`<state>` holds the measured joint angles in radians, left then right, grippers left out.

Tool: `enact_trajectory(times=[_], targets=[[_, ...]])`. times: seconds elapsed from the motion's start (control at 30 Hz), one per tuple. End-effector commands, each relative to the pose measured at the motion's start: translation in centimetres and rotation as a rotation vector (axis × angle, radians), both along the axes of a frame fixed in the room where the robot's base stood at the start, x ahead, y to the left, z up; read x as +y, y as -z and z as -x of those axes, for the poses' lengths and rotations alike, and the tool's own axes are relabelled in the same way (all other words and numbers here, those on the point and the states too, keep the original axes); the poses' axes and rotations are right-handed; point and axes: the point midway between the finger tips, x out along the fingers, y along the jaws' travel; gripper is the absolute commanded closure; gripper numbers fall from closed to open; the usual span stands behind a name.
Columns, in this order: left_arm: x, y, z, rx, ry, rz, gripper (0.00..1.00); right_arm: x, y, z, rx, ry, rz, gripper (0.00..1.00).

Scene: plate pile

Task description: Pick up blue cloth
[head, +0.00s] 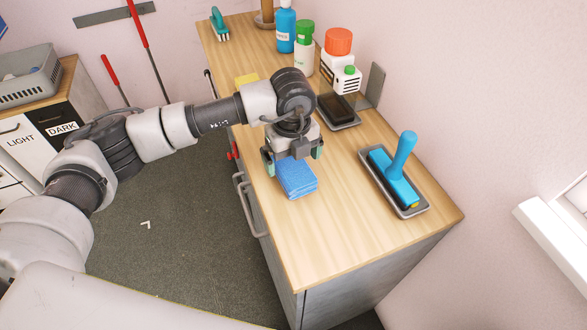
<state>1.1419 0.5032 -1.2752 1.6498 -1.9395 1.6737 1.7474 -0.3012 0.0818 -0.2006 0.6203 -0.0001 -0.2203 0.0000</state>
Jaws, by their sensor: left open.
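The blue cloth (298,182) lies folded in a small stack on the wooden counter (330,240), near its left edge. My left gripper (293,160) is open, pointing down over the far part of the cloth, with one finger to each side. The gripper hides the cloth's far end, and I cannot tell whether the fingers touch it. My right gripper is not in view.
A blue-handled tool (402,160) stands in a grey tray (421,207) to the right. Behind are a dark pad in a tray (341,108), a white bottle with orange cap (337,70) and a blue bottle (286,30). The counter's near end is clear.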

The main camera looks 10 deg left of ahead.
Motion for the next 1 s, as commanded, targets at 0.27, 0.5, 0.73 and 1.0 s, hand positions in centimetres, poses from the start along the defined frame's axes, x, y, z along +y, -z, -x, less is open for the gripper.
enact_trajectory(times=[0.27, 0.5, 0.73, 1.0], targets=[[-0.3, 3.7, 0.0, 0.002, 0.001, 0.0, 0.0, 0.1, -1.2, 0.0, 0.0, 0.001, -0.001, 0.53], [-0.3, 4.2, 0.0, 0.0, 0.001, 0.001, 0.0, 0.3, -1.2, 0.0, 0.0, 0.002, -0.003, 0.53], [-0.3, 4.2, 0.0, 0.0, 0.001, 0.001, 0.28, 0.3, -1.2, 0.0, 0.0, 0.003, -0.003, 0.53], [-0.3, 4.2, 0.0, 0.0, 0.001, 0.002, 0.51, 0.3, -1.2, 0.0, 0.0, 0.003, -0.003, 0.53]])
